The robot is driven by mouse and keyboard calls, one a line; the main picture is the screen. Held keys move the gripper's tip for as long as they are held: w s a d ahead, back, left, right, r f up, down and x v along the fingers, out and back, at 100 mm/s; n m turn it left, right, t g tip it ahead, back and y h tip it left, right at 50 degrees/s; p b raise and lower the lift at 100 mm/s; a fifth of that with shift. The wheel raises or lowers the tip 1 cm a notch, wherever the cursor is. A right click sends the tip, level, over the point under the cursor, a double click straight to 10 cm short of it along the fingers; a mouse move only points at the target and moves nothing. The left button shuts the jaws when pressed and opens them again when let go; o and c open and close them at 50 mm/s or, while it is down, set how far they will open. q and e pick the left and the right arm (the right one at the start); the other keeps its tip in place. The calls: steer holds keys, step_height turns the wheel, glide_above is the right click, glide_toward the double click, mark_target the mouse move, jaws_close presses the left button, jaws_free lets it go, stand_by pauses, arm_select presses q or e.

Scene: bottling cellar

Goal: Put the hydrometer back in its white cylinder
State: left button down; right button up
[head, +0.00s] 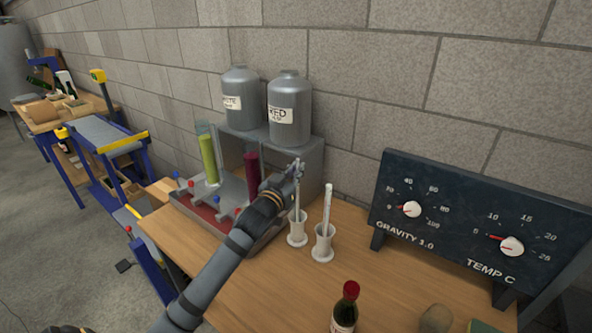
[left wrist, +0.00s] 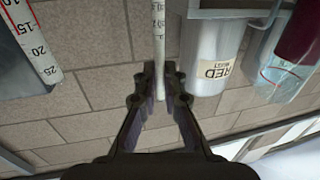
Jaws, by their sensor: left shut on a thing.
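My left gripper (head: 296,170) is shut on the hydrometer (head: 298,201), a thin white rod with scale marks, gripped near its upper end. The rod hangs about upright, and its lower part lines up with the mouth of the left white cylinder (head: 297,236). I cannot tell how far its hidden lower end is inside. In the left wrist view the hydrometer (left wrist: 160,45) shows between the fingertips (left wrist: 160,72). A second white rod (head: 327,205) stands in the right white cylinder (head: 322,247); in the wrist view this rod (left wrist: 33,48) carries numbers and a red line. My right gripper is out of view.
A dark panel (head: 455,217) with two dials stands at the right. Two grey jars (head: 289,112) sit on a grey stand behind my gripper, with green (head: 208,158) and dark red (head: 252,172) tubes at left. A red-capped bottle (head: 346,307) stands in front. Bare wood (head: 285,290) lies before the cylinders.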

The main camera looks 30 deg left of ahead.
arm_select(q)
steer(key=c, duration=1.4)
jaws_free()
steer(key=s, duration=0.7)
steer(key=shift+s+d, duration=0.25)
steer(key=shift+d, duration=0.05)
steer(key=shift+f, duration=0.1)
